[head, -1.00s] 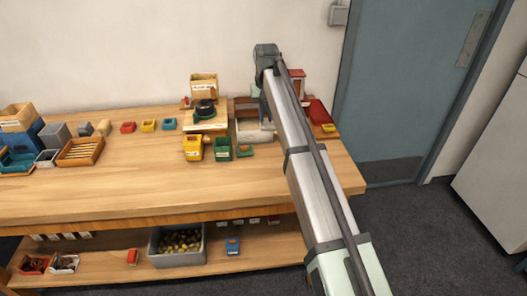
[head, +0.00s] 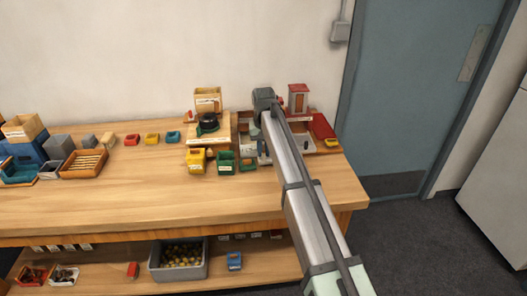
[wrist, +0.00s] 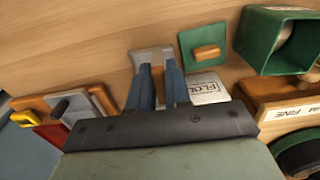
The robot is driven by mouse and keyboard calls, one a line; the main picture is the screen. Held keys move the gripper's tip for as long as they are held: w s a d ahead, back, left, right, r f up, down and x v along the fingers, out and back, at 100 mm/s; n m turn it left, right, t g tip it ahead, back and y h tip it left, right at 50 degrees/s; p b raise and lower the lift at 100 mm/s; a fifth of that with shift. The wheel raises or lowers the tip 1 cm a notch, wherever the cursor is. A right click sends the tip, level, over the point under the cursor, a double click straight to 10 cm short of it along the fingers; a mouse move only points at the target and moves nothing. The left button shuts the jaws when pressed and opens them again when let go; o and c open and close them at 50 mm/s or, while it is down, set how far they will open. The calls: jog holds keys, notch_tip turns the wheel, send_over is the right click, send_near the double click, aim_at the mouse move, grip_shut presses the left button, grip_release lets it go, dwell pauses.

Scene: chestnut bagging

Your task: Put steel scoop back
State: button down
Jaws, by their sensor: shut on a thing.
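My gripper (wrist: 159,76) points down with its two blue fingers close together, over the wooden bench. It is shut on the steel scoop, whose pale metal end (wrist: 151,55) shows just beyond the fingertips in the wrist view. A label card reading something like "FLOU" (wrist: 207,88) lies right of the fingers. In the head view my gripper (head: 262,151) is mostly hidden behind my arm, over the wooden tray area at the bench's right end.
A green block with a wooden grip (wrist: 205,48) and a green bin (wrist: 278,42) are close on the right. A grey-handled tool (wrist: 78,104) and wooden blocks are on the left. A yellow bin (head: 195,161) and a red tray (head: 322,126) flank the area. The front middle bench (head: 120,195) is clear.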

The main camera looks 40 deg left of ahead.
aim_at(264, 149)
jog(key=shift+f, duration=0.3)
jog(key=shift+f, duration=0.1)
jog(key=c, duration=1.1)
grip_release()
notch_tip(264, 149, up, 12)
jog(key=shift+r, duration=0.15)
